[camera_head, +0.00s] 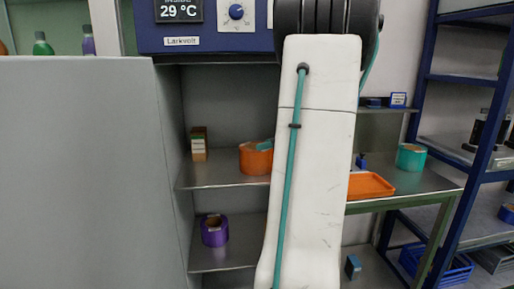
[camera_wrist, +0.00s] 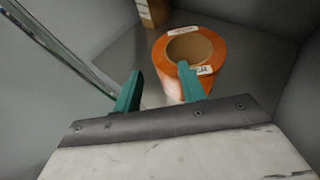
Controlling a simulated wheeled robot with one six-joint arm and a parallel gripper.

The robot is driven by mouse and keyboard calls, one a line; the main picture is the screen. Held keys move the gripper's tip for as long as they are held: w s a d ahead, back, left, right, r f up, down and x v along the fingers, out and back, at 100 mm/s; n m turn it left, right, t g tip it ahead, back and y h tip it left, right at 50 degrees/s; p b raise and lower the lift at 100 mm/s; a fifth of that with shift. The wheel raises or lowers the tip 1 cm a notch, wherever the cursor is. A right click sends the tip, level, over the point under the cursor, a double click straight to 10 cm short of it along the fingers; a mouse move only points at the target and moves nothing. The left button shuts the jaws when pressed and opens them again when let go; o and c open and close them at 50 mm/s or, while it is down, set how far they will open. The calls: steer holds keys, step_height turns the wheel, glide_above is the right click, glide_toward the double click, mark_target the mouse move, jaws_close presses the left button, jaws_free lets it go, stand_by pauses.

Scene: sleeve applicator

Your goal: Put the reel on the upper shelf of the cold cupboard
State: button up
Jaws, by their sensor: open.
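An orange reel (camera_head: 254,160) stands on the upper shelf (camera_head: 215,176) of the cupboard, partly hidden by my arm. In the wrist view the orange reel (camera_wrist: 170,60) shows its brown core and a white label. My gripper (camera_wrist: 159,70) is open, with its teal fingers at the near side of the reel. The right finger overlaps the reel in the picture; I cannot tell whether it touches. A teal fingertip shows by the reel in the head view. A purple reel (camera_head: 214,231) stands on the lower shelf (camera_head: 232,256).
A small brown box (camera_head: 199,144) stands on the upper shelf, left of the orange reel. The cupboard's grey door (camera_head: 80,170) fills the left. On the right, a bench holds an orange tray (camera_head: 370,186) and a teal reel (camera_head: 411,157). The cupboard's display reads 29 °C.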

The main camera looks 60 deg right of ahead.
steer(key=w+a+r+n+g+y, duration=0.1)
steer(key=w+a+n+g+y, duration=0.15)
steer(key=a+n, duration=0.95)
steer(key=w+a+r+n+g+y, duration=0.15)
steer(key=a+n+g+y, duration=0.3)
steer(key=a, duration=1.55)
steer(key=s+a+f+n+g+h, duration=0.1)
steer(key=s+a+n+g, duration=0.15)
steer(key=a+n, duration=0.3)
steer(key=s+a+f+n+g, duration=0.1)
steer(key=s+a+f+n, duration=0.1)
steer(key=s+a+n, duration=0.35)
steer(key=s+a+f+n+g+h, duration=0.1)
steer(key=s+a+n+h, duration=0.3)
steer(key=s+n, duration=0.3)
steer(key=shift+a+f+n, duration=0.4)
steer(key=shift+a+n, duration=0.35)
steer(key=shift+n, duration=0.5)
steer(key=shift+s+g, duration=0.15)
steer(key=shift+g, duration=0.2)
steer(key=shift+c, duration=0.5)
